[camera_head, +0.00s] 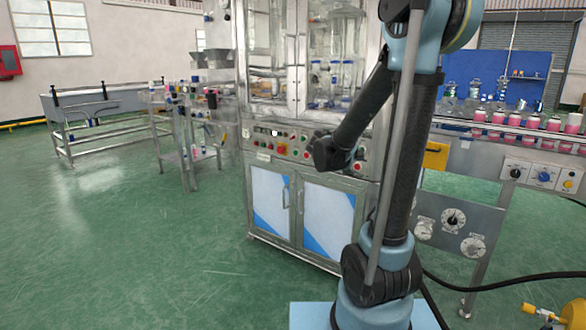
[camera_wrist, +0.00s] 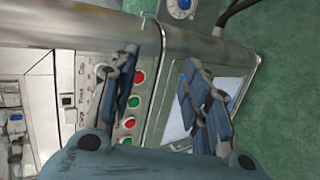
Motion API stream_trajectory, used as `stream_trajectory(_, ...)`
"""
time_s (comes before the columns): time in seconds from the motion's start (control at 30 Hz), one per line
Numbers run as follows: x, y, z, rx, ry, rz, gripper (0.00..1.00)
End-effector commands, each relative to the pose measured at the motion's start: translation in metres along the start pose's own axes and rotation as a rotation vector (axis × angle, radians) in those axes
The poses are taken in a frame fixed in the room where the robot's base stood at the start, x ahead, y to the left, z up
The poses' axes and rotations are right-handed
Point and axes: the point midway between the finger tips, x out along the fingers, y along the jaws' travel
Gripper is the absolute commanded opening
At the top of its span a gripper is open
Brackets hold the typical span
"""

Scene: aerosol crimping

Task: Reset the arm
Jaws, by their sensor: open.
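My arm rises at the right of the head view, in front of the steel crimping machine (camera_head: 310,165), and hides part of it. My gripper (camera_wrist: 165,75) shows in the wrist view with its two blue-grey fingers spread apart and nothing between them. Behind the fingers is the machine's control panel (camera_wrist: 95,85) with red and green buttons. The picture there is turned on its side. I cannot make out the fingertips in the head view.
A conveyor (camera_head: 500,132) with several pink-and-white cans runs at the right. A small steel cart (camera_head: 190,157) with bottles stands left of the machine. A black cable (camera_head: 500,282) lies at the lower right, near a yellow device (camera_head: 545,314). Green floor at left is clear.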

Motion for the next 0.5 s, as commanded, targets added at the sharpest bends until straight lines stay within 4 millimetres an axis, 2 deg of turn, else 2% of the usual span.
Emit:
stream_trajectory(0.03, -0.004, -0.005, 0.013, 0.029, -0.006, -0.032, 0.43)
stream_trajectory(0.2, -0.017, -0.028, 0.050, 0.135, -0.021, -0.150, 0.43)
stream_trajectory(0.5, -0.048, -0.077, 0.105, 0.323, -0.053, -0.355, 0.43)
